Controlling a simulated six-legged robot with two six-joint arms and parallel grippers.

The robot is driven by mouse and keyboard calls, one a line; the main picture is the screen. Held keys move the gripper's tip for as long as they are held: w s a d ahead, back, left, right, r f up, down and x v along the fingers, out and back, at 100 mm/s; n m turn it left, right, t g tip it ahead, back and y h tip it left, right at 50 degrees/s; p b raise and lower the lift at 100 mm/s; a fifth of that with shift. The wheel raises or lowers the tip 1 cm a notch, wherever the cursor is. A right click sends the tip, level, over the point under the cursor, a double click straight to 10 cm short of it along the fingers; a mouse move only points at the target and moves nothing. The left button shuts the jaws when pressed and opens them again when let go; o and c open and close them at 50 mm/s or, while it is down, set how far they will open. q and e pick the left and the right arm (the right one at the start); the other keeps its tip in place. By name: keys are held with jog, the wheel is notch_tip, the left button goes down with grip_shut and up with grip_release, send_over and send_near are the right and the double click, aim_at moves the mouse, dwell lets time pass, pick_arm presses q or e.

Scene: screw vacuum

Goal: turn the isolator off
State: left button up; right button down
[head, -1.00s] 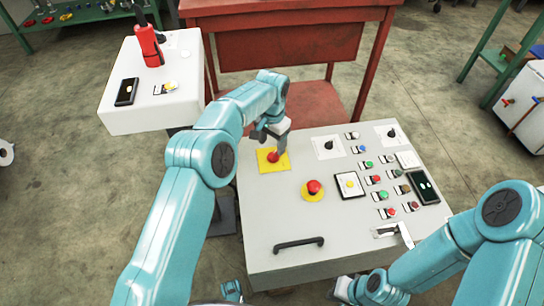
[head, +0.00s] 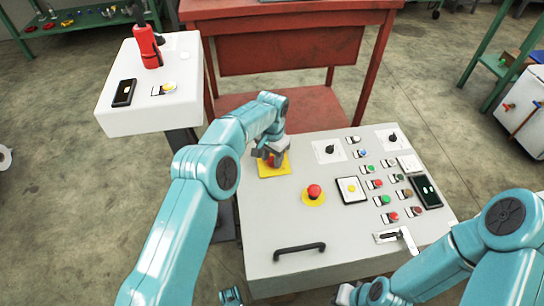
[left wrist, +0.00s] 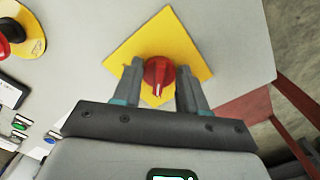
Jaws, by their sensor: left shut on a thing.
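The isolator is a red rotary knob on a yellow square plate (head: 273,173) at the far left of the grey control panel (head: 270,215). In the left wrist view the red knob (left wrist: 158,73) shows, its white mark toward the gripper base, over its yellow plate (left wrist: 150,38). My left gripper (left wrist: 160,85) is shut on the knob, one finger on each side. In the head view my left gripper (head: 271,157) largely hides the knob. My right arm is at the lower right, and its gripper's fingers do not show clearly.
A red mushroom button (head: 314,191) on a yellow disc sits right of the isolator. Several buttons and switches fill the panel's right side, and a black handle (head: 300,250) is at its front. A red table (head: 290,50) stands behind. A white pedestal (head: 150,110) stands left.

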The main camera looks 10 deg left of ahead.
aim_at(272, 159)
pick_arm(q)
jog(key=shift+r+n+p, duration=0.15)
jog(key=shift+n+p, duration=0.15)
jog(key=o, duration=1)
notch_tip(272, 159, up, 16)
jog(key=p, duration=0.5)
jog(key=shift+p, duration=0.35)
jog(key=shift+r, duration=0.15)
